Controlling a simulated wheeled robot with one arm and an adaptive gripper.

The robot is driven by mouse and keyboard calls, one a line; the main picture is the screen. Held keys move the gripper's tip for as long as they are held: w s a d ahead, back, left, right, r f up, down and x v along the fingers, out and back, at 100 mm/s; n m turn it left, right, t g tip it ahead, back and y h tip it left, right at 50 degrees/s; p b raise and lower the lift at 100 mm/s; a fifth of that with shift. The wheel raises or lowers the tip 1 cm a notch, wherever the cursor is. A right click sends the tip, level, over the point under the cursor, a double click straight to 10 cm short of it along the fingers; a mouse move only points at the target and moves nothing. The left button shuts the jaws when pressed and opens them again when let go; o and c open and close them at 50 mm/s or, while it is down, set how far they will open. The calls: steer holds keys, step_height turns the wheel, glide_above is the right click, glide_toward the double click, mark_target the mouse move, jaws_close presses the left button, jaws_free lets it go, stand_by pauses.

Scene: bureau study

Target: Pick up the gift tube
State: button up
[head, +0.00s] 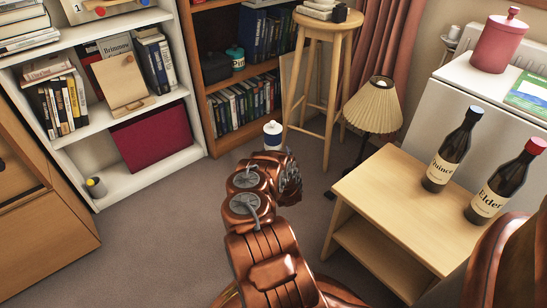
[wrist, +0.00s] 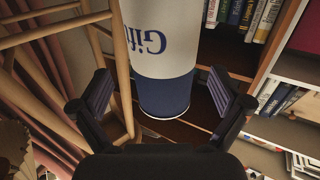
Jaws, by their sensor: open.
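The gift tube is a white and blue cylinder with "Gift" lettering. It is large in the wrist view (wrist: 165,92), where the lettering is upside down and the top of the picture cuts the tube off. My gripper (wrist: 160,95) is open, with one dark finger at each side of the tube. Gaps show between the fingers and the tube's sides, and I cannot tell how deep it sits between them. In the head view the tube (head: 272,130) shows just past the end of my copper arm, which hides its lower part.
A wooden stool (head: 328,30) stands behind the tube, with a pleated lamp (head: 376,106) to the right. A wooden side table (head: 388,190) bears two dark bottles, Quince (head: 452,150) and Elder (head: 508,182). A brown bookcase (head: 212,90) and a white bookcase (head: 120,132) stand left. Carpet (head: 165,215) is clear at lower left.

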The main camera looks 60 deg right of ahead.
steer(key=shift+b+x, duration=1.65)
steer(key=shift+x, duration=1.05)
steer(key=shift+w+r, duration=0.15)
steer(key=shift+w, duration=0.15)
steer(key=shift+c, duration=0.3)
steer(key=c, duration=1.5)
steer(key=shift+o, duration=0.2)
